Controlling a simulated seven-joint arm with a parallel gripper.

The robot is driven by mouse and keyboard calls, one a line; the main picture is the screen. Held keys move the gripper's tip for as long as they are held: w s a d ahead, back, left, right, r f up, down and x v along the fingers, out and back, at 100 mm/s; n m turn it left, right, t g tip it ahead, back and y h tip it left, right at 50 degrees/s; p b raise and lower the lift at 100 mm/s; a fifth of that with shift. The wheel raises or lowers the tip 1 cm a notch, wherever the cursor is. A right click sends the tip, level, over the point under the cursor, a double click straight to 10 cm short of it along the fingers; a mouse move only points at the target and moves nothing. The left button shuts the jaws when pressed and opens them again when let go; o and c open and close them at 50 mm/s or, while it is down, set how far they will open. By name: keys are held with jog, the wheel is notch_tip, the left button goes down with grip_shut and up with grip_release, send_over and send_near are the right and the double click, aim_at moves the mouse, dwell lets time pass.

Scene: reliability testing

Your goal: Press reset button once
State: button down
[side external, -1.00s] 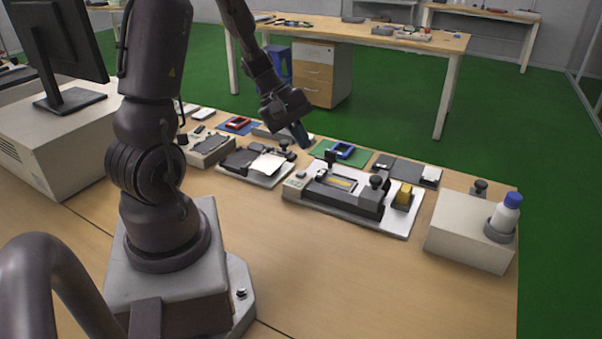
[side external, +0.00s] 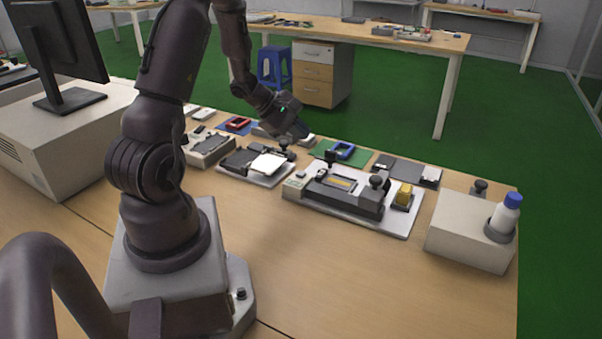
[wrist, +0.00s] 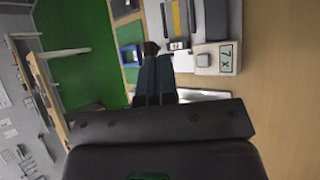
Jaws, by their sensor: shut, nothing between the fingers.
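A counter unit with a "7" style display (wrist: 226,58) shows in the wrist view, with a small pale button (wrist: 203,60) beside the display; I cannot read a reset label on it. In the side view the display panel (side external: 293,187) sits at the left end of the white-based fixture (side external: 405,226). My gripper (side external: 302,132) is shut and empty, above and behind the fixture's left end, apart from the button. In the wrist view its fingertips (wrist: 155,57) are together, left of the counter unit.
A clamp fixture with a dark knob (side external: 376,181) and a yellow block (side external: 403,195) stand on the same base. A fixture with a white sheet (side external: 266,163) is to the left. A box (side external: 465,240) with a blue-capped bottle (side external: 506,214) is right. The front table is clear.

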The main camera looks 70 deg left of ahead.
aim_at(300, 174)
jog(key=shift+f, duration=4.15)
jog(key=shift+f, duration=0.1)
jog(key=shift+f, duration=0.3)
jog(key=shift+f, duration=0.4)
jog(key=shift+r, duration=0.85)
jog(key=shift+r, duration=2.5)
